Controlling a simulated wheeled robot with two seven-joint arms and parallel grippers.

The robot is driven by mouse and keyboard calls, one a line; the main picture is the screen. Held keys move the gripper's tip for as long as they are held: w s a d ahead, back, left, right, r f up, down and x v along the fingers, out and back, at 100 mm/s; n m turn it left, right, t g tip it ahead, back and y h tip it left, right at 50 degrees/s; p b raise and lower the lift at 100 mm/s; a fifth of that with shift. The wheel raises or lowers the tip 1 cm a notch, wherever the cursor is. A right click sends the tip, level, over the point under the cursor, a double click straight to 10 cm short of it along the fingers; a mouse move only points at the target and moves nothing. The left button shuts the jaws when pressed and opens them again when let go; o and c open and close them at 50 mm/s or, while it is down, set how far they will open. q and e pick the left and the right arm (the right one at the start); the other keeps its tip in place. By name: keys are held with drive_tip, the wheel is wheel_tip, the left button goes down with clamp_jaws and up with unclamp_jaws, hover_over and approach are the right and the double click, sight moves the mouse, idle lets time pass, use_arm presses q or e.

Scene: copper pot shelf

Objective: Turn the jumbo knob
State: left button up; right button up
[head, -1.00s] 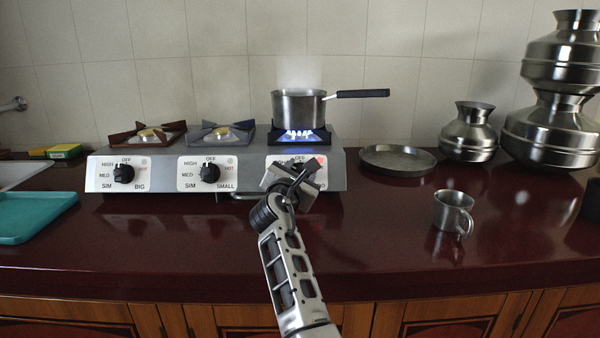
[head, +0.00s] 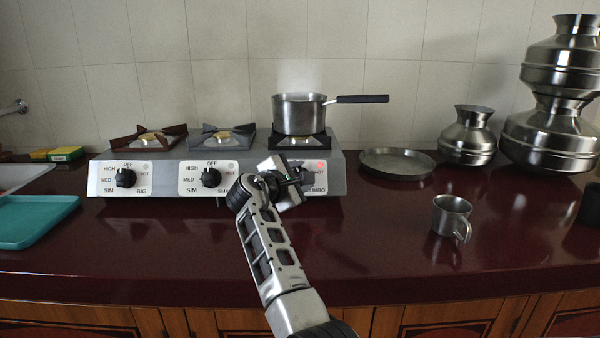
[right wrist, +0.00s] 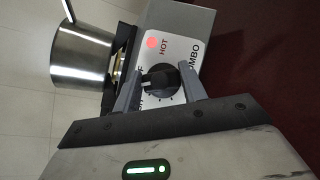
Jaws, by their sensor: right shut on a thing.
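The jumbo knob (right wrist: 160,82) is a black round dial on a white plate at the right end of the stove front. In the right wrist view it sits between the two fingers of my right gripper (right wrist: 160,88), which is shut on it. The knob's ridge points toward the partly hidden OFF mark. In the head view my right gripper (head: 291,180) covers the knob. A red HOT light (head: 320,165) glows on the plate, also in the right wrist view (right wrist: 152,43). No flame shows under the saucepan (head: 298,115). My left gripper is not in view.
The big knob (head: 125,177) and small knob (head: 210,177) sit to the left on the stove (head: 250,165). A steel mug (head: 452,215), a round tray (head: 398,162) and metal pots (head: 468,135) stand right. The counter front is clear.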

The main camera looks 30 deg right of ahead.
drive_tip(key=m+g+p, duration=0.1)
drive_tip(key=m, duration=0.1)
drive_tip(key=shift+r+m+g+y, duration=0.15)
drive_tip(key=shift+m+g+y, duration=0.15)
drive_tip(key=shift+m, duration=0.1)
drive_tip(key=shift+m+g+y+p, duration=0.4)
drive_tip(key=shift+m+g+p, duration=0.1)
drive_tip(key=shift+m+p, duration=0.55)
drive_tip(key=shift+m, duration=0.25)
drive_tip(key=o, duration=1)
drive_tip(key=v, duration=1.6)
drive_tip(key=shift+w+d+r, duration=0.1)
